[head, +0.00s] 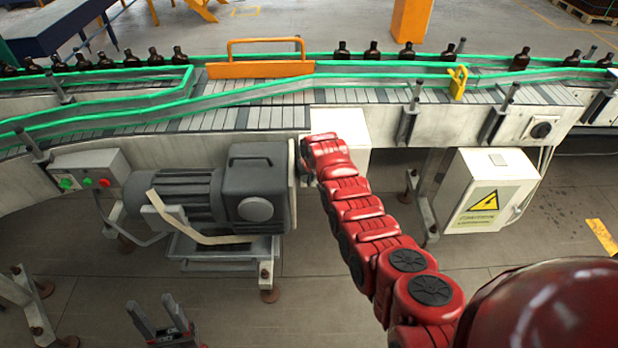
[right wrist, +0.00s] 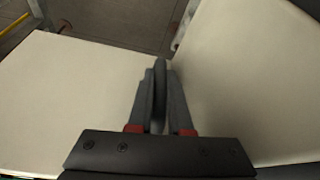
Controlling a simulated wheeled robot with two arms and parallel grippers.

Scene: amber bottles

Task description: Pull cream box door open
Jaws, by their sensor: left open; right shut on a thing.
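The cream box (head: 352,122) sits under the conveyor edge in the head view, partly hidden behind my red right arm. My right gripper (head: 304,166) is at its left side, mostly hidden by the wrist. In the right wrist view my right gripper (right wrist: 158,100) is shut on a dark upright handle (right wrist: 160,75). Cream panels stand on both sides of it there, a left one (right wrist: 70,100) and a right one (right wrist: 250,80), meeting at an angle. I cannot tell which one is the door. My left gripper (head: 158,322) is open and empty low in the head view.
A dark grey motor (head: 200,195) stands close left of my right gripper. A second pale box (head: 485,215) with a yellow warning sign hangs to the right. The conveyor (head: 250,115) with amber bottles (head: 371,50) runs above.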

